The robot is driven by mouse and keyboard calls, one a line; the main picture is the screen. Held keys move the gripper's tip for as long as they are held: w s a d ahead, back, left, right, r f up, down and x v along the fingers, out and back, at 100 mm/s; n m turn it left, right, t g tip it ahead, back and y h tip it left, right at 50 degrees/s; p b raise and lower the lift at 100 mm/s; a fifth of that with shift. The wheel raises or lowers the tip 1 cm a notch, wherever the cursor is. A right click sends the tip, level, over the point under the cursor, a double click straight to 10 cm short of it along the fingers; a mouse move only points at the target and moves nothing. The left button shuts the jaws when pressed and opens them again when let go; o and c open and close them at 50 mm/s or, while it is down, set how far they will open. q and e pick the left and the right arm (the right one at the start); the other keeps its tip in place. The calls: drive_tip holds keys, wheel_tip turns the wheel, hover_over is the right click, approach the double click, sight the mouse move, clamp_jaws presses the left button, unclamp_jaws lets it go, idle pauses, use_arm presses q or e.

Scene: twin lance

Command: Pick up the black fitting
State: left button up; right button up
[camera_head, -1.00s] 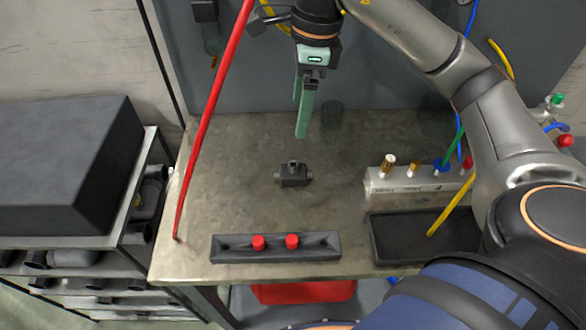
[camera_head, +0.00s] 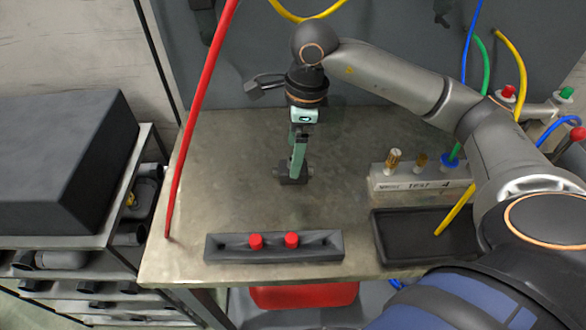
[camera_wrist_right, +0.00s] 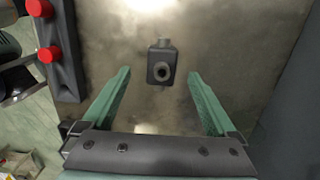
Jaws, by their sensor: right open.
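The black fitting (camera_head: 291,176) is a small dark block on the metal workbench, partly hidden behind my right gripper in the head view. In the right wrist view the fitting (camera_wrist_right: 162,62) shows whole, with a round port facing the camera and a short stub at its far end. My right gripper (camera_head: 297,172) points down over it with green fingers. In the wrist view the fingers of the right gripper (camera_wrist_right: 159,74) are spread wide, one to each side of the fitting, with clear gaps. Nothing is between them in a grip. My left gripper does not show.
A dark holder (camera_head: 220,248) with two red caps (camera_head: 291,240) stands at the bench's front edge. A black tray (camera_head: 400,252) and a labelled manifold block (camera_head: 405,182) with hoses are at the right. A red pole (camera_head: 188,150) rises at the left. Bench around the fitting is clear.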

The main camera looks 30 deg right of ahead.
drive_tip(key=f, duration=0.3)
drive_tip(key=shift+w+f, duration=0.2)
clamp_jaws()
idle(0.6)
